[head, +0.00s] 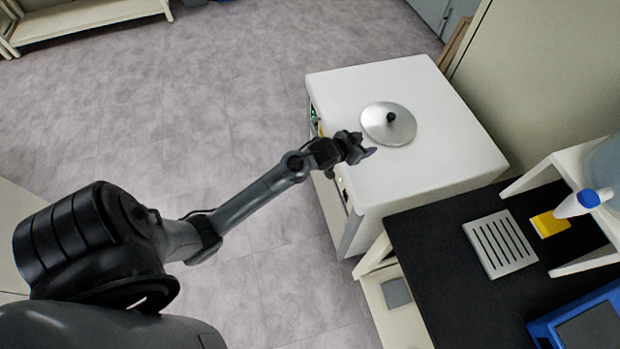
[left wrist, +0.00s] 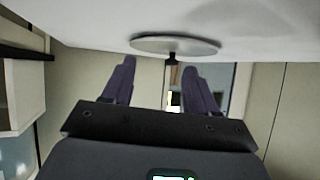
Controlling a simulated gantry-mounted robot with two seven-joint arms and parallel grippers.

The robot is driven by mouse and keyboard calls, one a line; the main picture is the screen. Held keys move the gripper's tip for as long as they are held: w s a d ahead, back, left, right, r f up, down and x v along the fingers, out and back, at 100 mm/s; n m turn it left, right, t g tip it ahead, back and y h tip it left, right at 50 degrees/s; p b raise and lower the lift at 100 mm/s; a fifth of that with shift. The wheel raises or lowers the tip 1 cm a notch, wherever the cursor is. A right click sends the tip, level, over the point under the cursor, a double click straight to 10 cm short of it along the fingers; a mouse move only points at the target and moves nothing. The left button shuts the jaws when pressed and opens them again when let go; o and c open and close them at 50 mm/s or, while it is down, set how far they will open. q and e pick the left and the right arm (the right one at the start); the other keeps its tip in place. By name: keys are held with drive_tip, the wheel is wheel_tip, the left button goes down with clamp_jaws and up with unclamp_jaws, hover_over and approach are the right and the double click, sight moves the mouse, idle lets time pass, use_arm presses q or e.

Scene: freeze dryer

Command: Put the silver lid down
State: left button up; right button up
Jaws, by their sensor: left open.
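The silver lid (head: 402,128) is a round disc with a black knob (head: 391,116) at its centre. It lies flat, knob up, on the white top of the freeze dryer (head: 440,160). My left gripper (head: 366,148) is beside the lid, on its near left side, over the edge of the white top. The left wrist view looks upside down, and the lid (left wrist: 172,46) shows there beyond the two spread fingers (left wrist: 158,63). The fingers are open and empty, apart from the lid and knob. My right gripper is not in view.
A black table (head: 430,260) adjoins the dryer, with a slotted grey rack (head: 500,244), a yellow block (head: 549,224) and a blue-capped bottle (head: 578,203). A wall stands behind the dryer. The white top around the lid is clear.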

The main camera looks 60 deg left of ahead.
use_arm(q)
drive_tip(key=s+d+g, duration=0.2)
drive_tip(key=s+d, duration=0.3)
drive_tip(key=s, duration=0.5)
drive_tip(key=s+d+m+g+h, duration=0.1)
drive_tip(key=s+d+g, duration=0.2)
drive_tip(key=s, duration=0.8)
drive_tip(key=s+d+m+g, duration=0.1)
drive_tip(key=s+d+g, duration=0.2)
drive_tip(key=s+d, duration=0.4)
drive_tip(key=s, duration=0.3)
drive_tip(key=shift+s+d, duration=0.15)
drive_tip(key=shift+d, duration=0.25)
drive_tip(key=shift+r, duration=0.1)
